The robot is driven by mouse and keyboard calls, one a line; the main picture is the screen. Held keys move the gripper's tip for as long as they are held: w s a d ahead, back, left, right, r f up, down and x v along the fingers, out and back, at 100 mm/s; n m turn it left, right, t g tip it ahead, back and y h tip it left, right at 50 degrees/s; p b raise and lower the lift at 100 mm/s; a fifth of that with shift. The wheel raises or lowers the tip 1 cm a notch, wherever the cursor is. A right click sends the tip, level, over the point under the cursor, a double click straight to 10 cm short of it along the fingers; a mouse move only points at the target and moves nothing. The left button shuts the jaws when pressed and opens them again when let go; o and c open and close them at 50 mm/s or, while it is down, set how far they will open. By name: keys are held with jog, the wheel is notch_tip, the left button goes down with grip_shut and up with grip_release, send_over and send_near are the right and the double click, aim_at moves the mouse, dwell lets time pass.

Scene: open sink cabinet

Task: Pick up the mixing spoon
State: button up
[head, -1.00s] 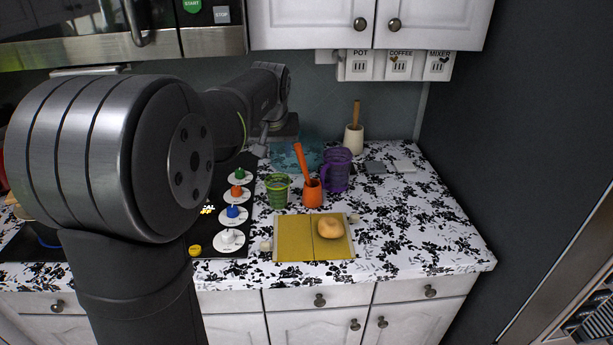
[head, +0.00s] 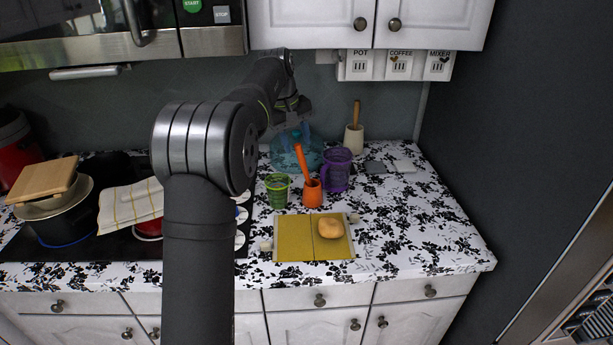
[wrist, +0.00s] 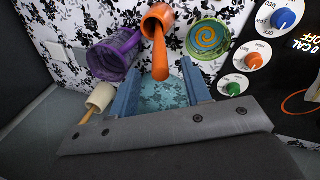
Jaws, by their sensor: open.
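An orange handle (head: 301,160) leans out of an orange cup (head: 313,193) on the counter. A wooden handle (head: 356,113) stands in a white crock (head: 354,140) at the back. No spoon bowl shows, so I cannot tell which is the mixing spoon. My gripper (head: 294,118) is above the back of the counter. In the wrist view my gripper (wrist: 160,68) is open and empty. The orange handle (wrist: 160,58) appears at the gap between the fingertips, seemingly apart from them. The wooden handle (wrist: 86,117) is left of the fingers.
A purple pitcher (head: 337,170), a green cup (head: 277,190) and a blue transparent vessel (head: 285,155) stand close around the orange cup. A yellow board (head: 294,246) with a bread roll (head: 330,228) lies in front. A pot (head: 65,222) and cloth occupy the stove. The right counter is mostly clear.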

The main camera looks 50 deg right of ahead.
aim_at(303, 165)
jog(key=x, duration=0.7)
jog(key=shift+s+f, duration=0.15)
jog(key=shift+f, duration=0.05)
grip_shut()
jog(key=v, duration=0.3)
jog(key=d+v, duration=0.1)
jog(key=v, duration=0.2)
jog(key=s+v, duration=0.1)
jog(key=v, duration=0.3)
jog(key=shift+w+d+r, duration=0.15)
jog(key=shift+d, duration=0.1)
jog(key=w+a+r+t, duration=0.2)
jog(key=a+r+t, duration=0.1)
jog(key=a, duration=0.4)
jog(key=shift+a+r+y, duration=0.25)
jog(key=shift+r+y, duration=0.05)
jog(key=shift+y, duration=0.1)
